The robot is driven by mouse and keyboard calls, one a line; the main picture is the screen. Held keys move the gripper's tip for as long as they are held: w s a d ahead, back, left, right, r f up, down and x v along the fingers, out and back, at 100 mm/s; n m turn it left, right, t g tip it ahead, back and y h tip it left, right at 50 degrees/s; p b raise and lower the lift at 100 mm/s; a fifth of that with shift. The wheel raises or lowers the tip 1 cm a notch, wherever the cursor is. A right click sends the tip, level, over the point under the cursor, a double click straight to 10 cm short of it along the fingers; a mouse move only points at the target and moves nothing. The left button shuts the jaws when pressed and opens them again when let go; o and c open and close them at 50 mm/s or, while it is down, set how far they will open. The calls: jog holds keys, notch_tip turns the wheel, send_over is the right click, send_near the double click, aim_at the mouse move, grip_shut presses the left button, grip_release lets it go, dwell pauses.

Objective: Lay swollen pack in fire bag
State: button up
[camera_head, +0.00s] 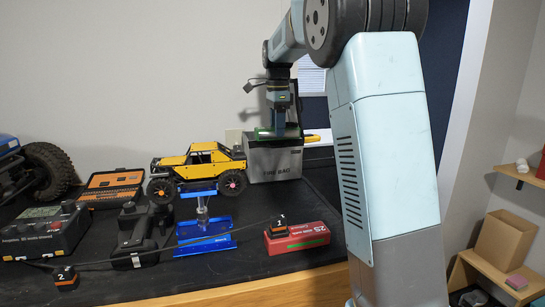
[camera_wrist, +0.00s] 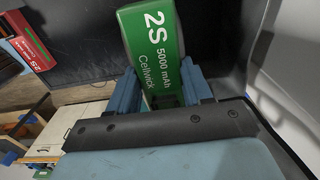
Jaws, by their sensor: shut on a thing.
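The grey fire bag (camera_head: 275,164), marked "FIRE BAG", stands at the back of the bench, right of the yellow crawler. My gripper (camera_head: 277,127) points down over its top. It is shut on a green pack (camera_wrist: 157,45) labelled "2S 5000 mAh Cellwick", held between both fingers in the wrist view. A thin green strip of this pack (camera_head: 263,131) shows at the bag's top in the head view. I cannot tell how deep it sits or whether it is swollen. A red 2S pack (camera_head: 297,238) lies at the front of the bench; it also shows in the wrist view (camera_wrist: 28,48).
The yellow crawler (camera_head: 200,162) sits on a blue stand (camera_head: 205,236). A black charger (camera_head: 45,232), a dark transmitter (camera_head: 138,230), an orange tool case (camera_head: 112,186) and a cable lie left. Tags 1 (camera_head: 279,225) and 2 (camera_head: 65,278) lie in front. Black bench between bag and red pack is clear.

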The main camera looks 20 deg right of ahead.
jog(key=w, duration=0.7)
jog(key=shift+s+f, duration=0.15)
jog(key=shift+f, duration=2.85)
jog(key=shift+s+f, duration=0.1)
jog(key=shift+f, duration=2.9)
jog(key=shift+f, duration=0.1)
jog(key=o, duration=1.3)
notch_tip(320, 180, up, 12)
jog(key=shift+r, duration=0.1)
